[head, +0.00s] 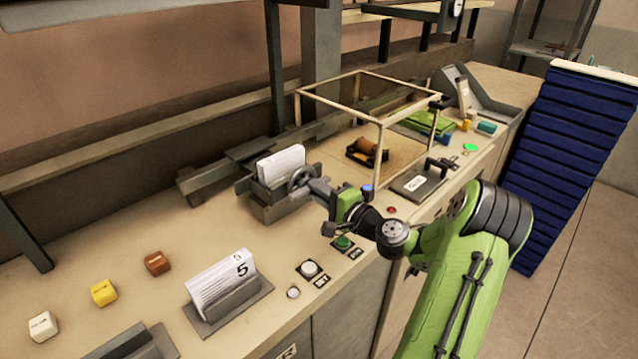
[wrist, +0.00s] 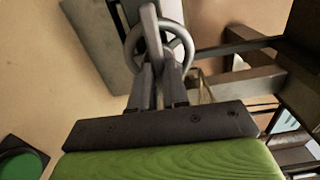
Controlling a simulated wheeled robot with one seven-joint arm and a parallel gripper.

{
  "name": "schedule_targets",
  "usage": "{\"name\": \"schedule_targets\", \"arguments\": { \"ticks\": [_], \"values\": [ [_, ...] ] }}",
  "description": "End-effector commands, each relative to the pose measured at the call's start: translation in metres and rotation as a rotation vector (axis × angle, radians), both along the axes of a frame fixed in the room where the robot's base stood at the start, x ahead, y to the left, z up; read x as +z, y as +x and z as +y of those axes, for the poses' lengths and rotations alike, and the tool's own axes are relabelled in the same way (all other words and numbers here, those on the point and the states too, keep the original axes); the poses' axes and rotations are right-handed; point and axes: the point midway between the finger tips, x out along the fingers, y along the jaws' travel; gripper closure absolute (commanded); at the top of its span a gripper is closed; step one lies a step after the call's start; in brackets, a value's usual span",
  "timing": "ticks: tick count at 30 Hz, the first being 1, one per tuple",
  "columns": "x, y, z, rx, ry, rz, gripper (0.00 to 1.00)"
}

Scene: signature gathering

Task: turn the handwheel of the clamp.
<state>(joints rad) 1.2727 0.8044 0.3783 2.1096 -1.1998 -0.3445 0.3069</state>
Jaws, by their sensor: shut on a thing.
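The clamp (head: 268,199) is a grey metal block on the bench, with a stack of white cards (head: 281,165) standing upright in it. Its handwheel (head: 301,179) is a grey spoked ring on the clamp's right side. My gripper (head: 318,188) reaches it from the right and is shut on the handwheel. In the wrist view the handwheel (wrist: 181,42) shows at top centre, with the two fingers of my gripper (wrist: 159,75) closed at its near side. The fingers hide part of the wheel, so the exact grip on the spoke or rim cannot be told.
A card holder (head: 228,304) with numbered cards stands at the front, beside small coloured blocks (head: 104,292) and push buttons (head: 309,269). An open frame box (head: 380,122) stands behind my gripper. A blue stack (head: 570,140) is at the right.

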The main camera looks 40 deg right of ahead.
Motion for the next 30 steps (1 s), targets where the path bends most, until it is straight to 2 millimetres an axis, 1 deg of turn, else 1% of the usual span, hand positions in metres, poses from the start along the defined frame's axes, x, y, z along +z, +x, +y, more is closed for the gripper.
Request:
{"name": "schedule_targets", "arguments": {
  "ticks": [6,15,22,30],
  "values": [
    [0.0015,-0.0004,-0.0001,-0.001,0.204,0.033,1.00],
    [-0.0006,-0.0007,0.0003,-0.002,0.464,0.070,1.00],
    [-0.0022,-0.0007,0.0007,-0.001,0.607,0.090,1.00],
    [-0.0039,-0.0007,0.0009,-0.002,0.696,0.101,1.00]
  ]
}}
